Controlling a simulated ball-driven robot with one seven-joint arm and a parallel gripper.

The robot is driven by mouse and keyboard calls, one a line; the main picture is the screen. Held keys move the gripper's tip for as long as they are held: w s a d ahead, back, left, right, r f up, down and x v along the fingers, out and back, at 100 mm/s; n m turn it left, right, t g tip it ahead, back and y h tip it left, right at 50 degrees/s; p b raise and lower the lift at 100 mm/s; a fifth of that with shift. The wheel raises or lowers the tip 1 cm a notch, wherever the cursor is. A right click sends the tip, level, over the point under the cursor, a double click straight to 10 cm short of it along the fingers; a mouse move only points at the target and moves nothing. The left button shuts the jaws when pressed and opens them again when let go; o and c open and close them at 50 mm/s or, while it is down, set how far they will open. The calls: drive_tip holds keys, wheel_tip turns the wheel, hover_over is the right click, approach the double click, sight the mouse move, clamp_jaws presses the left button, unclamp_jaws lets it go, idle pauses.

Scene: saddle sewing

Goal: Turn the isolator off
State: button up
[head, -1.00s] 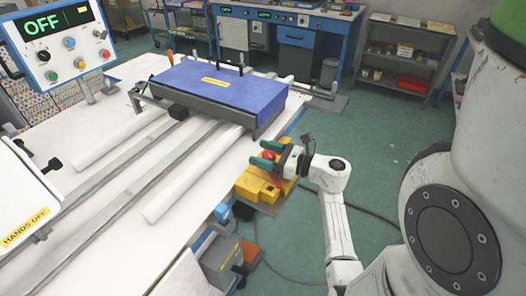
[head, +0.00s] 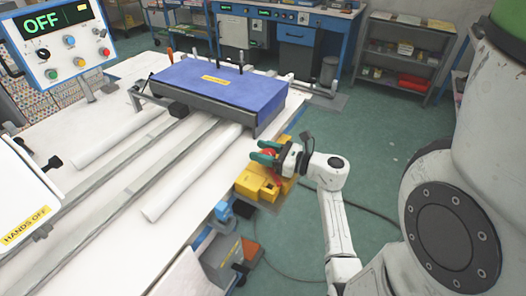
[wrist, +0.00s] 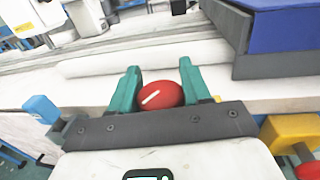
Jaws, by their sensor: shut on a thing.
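The isolator is a yellow box (head: 257,186) at the right edge of the white table, low beside the blue-topped unit. Its red knob (wrist: 160,95) sits between the green fingers of my gripper (head: 265,151) in the wrist view. A white line on the knob is tilted, rising to the right. My gripper (wrist: 159,84) is shut on the red knob, one finger on each side. In the head view the fingers and wrist hide most of the knob.
A control panel (head: 62,42) at the upper left reads OFF. The blue-topped unit (head: 215,85) stands close behind my gripper. Yellow and red parts (wrist: 292,132) show at the right of the wrist view. Green floor (head: 390,140) to the right is clear.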

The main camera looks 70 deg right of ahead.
clamp_jaws()
drive_tip(key=shift+f+h, duration=0.1)
drive_tip(key=shift+h, duration=0.3)
drive_tip(key=shift+m+h+b, duration=0.35)
drive_tip(key=shift+m+h, duration=0.35)
drive_tip(key=m+g+h, duration=0.1)
drive_tip(key=h, duration=0.1)
drive_tip(key=m+g+h+b, duration=0.1)
drive_tip(key=m+h, duration=0.1)
drive_tip(key=shift+d, duration=0.2)
drive_tip(key=m+g+h, duration=0.2)
drive_tip(key=h, duration=0.1)
drive_tip(key=m+g+h, duration=0.1)
drive_tip(key=shift+s+d+r+h, duration=0.1)
drive_tip(key=shift+d+r+h, duration=0.15)
drive_tip(key=shift+h, duration=0.15)
drive_tip(key=shift+s+d+m+g+h, duration=0.1)
drive_tip(key=shift+m+g+h, duration=0.45)
drive_tip(key=shift+m+g, duration=0.2)
drive_tip(key=shift+s+d+m+g+h, duration=0.1)
drive_tip(key=shift+m+g+h, duration=0.5)
drive_tip(key=shift+g, duration=0.25)
drive_tip(key=shift+r+m+h, duration=0.15)
drive_tip(key=shift+m+h, duration=0.1)
